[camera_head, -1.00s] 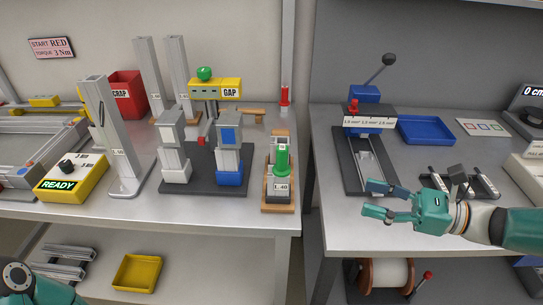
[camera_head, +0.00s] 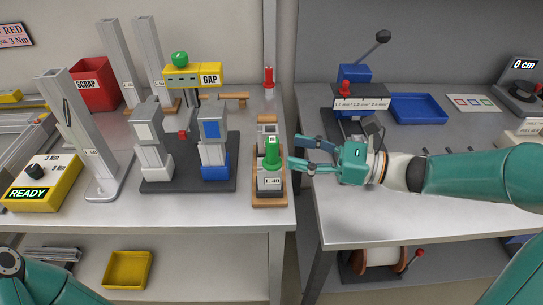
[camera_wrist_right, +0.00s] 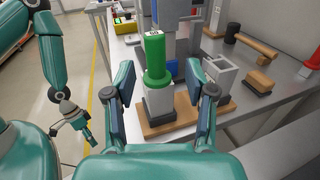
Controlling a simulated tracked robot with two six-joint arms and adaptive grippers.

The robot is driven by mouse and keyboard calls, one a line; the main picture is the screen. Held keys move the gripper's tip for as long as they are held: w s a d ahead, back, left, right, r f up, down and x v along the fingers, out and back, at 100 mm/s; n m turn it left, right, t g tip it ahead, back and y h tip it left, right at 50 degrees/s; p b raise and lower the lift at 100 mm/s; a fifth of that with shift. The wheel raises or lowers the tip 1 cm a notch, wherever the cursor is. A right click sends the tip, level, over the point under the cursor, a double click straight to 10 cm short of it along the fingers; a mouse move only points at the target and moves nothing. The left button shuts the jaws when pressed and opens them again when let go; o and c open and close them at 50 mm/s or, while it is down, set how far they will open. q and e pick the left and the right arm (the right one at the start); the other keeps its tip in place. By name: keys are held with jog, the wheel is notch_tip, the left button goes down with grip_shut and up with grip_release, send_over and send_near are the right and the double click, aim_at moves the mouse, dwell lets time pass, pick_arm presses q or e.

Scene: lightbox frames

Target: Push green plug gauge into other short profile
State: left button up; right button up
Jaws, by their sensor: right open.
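The green plug gauge (camera_head: 272,154) stands upright in the top of a short profile (camera_head: 269,182) labelled L 40, on a wooden base (camera_head: 268,203). The other short profile (camera_head: 267,128) stands just behind it; in the right wrist view (camera_wrist_right: 218,74) it is to the right and its top is open. My right gripper (camera_head: 294,152) is open and empty, just right of the green gauge. In the right wrist view the gauge (camera_wrist_right: 155,62) shows between the two fingers (camera_wrist_right: 158,80), apparently touching neither. My left gripper (camera_wrist_right: 78,122) is small at the left of the wrist view.
A black base with two clamped profiles (camera_head: 212,130) stands left of the gauge. A gap separates this table from the right one, which holds a press (camera_head: 352,76) and blue tray (camera_head: 418,108).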

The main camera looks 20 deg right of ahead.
aim_at(273, 147)
jog(key=x, duration=0.5)
jog(key=shift+s+a+r+p, duration=0.2)
jog(key=shift+r+p, duration=0.1)
jog(key=shift+w+a, duration=0.25)
jog(key=shift+a, duration=0.05)
grip_shut()
